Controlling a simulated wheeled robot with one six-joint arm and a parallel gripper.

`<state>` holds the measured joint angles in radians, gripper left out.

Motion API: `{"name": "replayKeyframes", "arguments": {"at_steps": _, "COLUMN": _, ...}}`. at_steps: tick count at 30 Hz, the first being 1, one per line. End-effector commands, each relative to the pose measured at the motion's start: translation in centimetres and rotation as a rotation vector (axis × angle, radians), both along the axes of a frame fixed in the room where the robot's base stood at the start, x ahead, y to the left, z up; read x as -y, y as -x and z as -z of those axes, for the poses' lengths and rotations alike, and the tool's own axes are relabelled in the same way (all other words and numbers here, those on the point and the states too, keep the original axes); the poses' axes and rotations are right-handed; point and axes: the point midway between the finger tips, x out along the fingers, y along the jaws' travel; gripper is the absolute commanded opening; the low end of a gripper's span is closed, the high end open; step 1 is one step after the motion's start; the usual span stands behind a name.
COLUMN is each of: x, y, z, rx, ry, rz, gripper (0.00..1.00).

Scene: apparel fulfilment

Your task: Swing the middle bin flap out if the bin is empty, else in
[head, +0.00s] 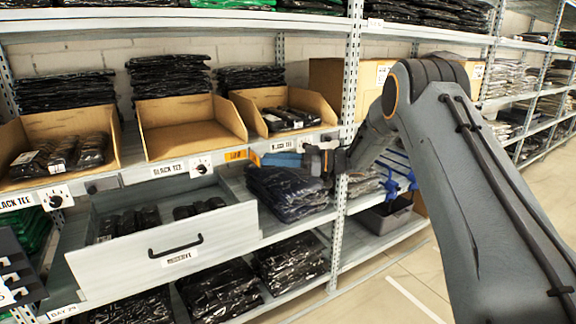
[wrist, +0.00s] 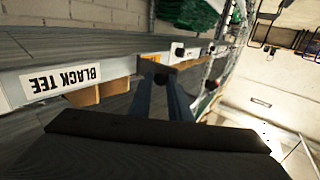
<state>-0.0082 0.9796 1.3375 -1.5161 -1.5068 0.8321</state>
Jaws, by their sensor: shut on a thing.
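The middle bin (head: 190,135) is an open cardboard tray on the upper shelf, and its visible floor is bare. A small orange flap (head: 236,155) with dark lettering shows on the shelf edge, right of that bin's label and knob. A thin orange edge also shows beside my fingers in the wrist view (wrist: 183,58). My gripper (head: 262,160) reaches in from the right along the shelf edge. Its blue-grey fingers are shut on the flap's right end. In the wrist view the fingertips (wrist: 155,68) meet at the shelf edge and partly hide what they hold.
The left bin (head: 20,145) and right bin (head: 245,112) hold black packages. An open drawer (head: 150,255) juts out below, left of my gripper. Bagged dark clothing (head: 290,190) lies just under my gripper. A shelf upright (head: 340,225) stands close to my wrist.

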Motion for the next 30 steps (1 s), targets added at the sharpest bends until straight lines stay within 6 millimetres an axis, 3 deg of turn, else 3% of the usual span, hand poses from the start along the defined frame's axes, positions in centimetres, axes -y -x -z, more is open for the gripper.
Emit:
{"name": "replayKeyframes", "arguments": {"at_steps": 1, "x": -0.64, "y": -1.0, "z": -0.59, "rx": 0.015, "ry": -0.004, "rz": 0.017, "gripper": 0.0}}
{"name": "replayKeyframes", "arguments": {"at_steps": 3, "x": -0.8, "y": -1.16, "z": -0.66, "rx": 0.016, "ry": -0.004, "rz": 0.014, "gripper": 0.0}}
{"name": "replayKeyframes", "arguments": {"at_steps": 25, "x": -0.7, "y": -1.68, "z": -0.98, "rx": 0.018, "ry": -0.005, "rz": 0.012, "gripper": 0.0}}
{"name": "replayKeyframes", "arguments": {"at_steps": 26, "x": -0.7, "y": -1.69, "z": -0.97, "rx": 0.018, "ry": -0.004, "rz": 0.012, "gripper": 0.34}}
{"name": "replayKeyframes", "arguments": {"at_steps": 30, "x": -0.51, "y": -1.75, "z": -0.96, "rx": 0.018, "ry": -0.004, "rz": 0.015, "gripper": 0.35}}
